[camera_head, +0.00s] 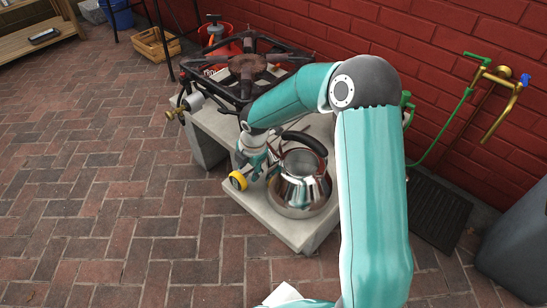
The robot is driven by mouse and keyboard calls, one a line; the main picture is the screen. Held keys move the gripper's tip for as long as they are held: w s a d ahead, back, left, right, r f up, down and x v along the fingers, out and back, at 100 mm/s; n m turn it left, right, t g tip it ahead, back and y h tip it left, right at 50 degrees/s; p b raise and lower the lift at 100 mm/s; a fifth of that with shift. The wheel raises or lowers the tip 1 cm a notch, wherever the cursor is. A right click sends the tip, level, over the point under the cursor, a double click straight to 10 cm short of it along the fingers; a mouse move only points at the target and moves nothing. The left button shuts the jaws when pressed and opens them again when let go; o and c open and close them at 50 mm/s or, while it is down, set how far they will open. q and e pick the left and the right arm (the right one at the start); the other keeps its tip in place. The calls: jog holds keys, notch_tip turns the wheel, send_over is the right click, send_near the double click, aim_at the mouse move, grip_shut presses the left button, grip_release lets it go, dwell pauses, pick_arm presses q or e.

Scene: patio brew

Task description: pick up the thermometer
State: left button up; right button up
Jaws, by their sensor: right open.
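A small round yellow-rimmed thing (238,181), which looks like the thermometer's dial, is at the left edge of the low concrete slab (262,222). The rest of it is hard to make out. My right gripper (257,172) reaches down just to the right of it, between it and the kettle. Its fingers are small and partly merge with the things behind, but they look open. I cannot tell whether they touch the yellow thing. My left gripper is not in view.
A shiny steel kettle (300,192) with a dark handle stands on the slab, close to the right gripper. A black gas burner (247,68) stands behind it. A wooden crate (155,45) is farther back. The brick paving (110,190) at left is clear.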

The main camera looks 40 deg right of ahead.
jog(key=shift+w+f, duration=0.15)
jog(key=shift+f, duration=0.6)
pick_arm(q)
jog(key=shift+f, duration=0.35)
pick_arm(e)
grip_shut()
jog(key=shift+r, duration=0.1)
